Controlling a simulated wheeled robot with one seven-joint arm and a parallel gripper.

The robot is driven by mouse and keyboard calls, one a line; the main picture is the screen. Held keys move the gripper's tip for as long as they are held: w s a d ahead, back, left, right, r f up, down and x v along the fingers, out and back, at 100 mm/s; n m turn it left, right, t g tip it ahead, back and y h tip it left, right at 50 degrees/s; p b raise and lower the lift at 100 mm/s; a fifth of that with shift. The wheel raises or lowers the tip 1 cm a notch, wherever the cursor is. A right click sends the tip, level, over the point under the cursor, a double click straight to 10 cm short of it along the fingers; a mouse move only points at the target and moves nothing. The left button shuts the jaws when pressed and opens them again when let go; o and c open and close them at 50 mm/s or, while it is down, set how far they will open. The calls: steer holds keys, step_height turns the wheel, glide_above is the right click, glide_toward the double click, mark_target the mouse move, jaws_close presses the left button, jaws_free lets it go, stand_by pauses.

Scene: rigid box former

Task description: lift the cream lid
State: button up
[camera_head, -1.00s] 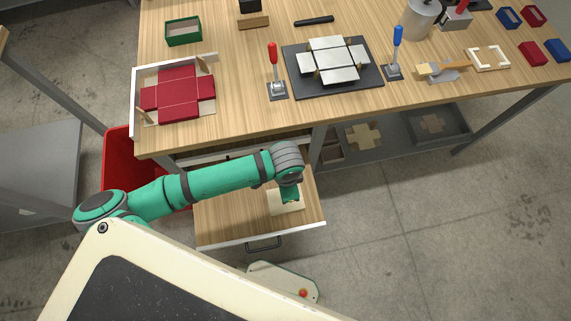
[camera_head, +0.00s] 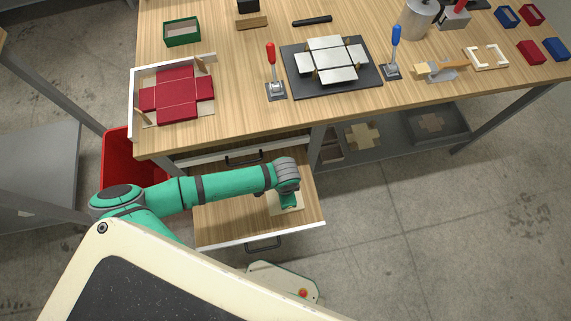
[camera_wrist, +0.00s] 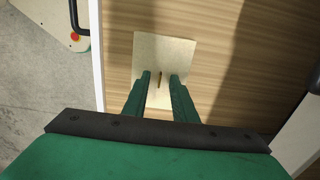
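The cream lid (camera_wrist: 163,47) lies flat on the wooden bottom of the open drawer. It also shows in the head view (camera_head: 275,207), partly hidden by my gripper (camera_head: 290,204). In the wrist view, my gripper's green fingers (camera_wrist: 160,76) are apart over the lid's near half. I cannot tell how far the fingertips are above the lid.
The drawer (camera_head: 225,228) has a white front edge and a dark handle. The workbench (camera_head: 235,120) overhangs behind it. A red bin (camera_head: 117,165) stands left of it. A maroon cross-shaped blank (camera_head: 177,95) and a grey-panelled fixture (camera_head: 331,60) are on the bench.

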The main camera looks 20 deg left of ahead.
steer(key=shift+s, duration=0.1)
jaws_close()
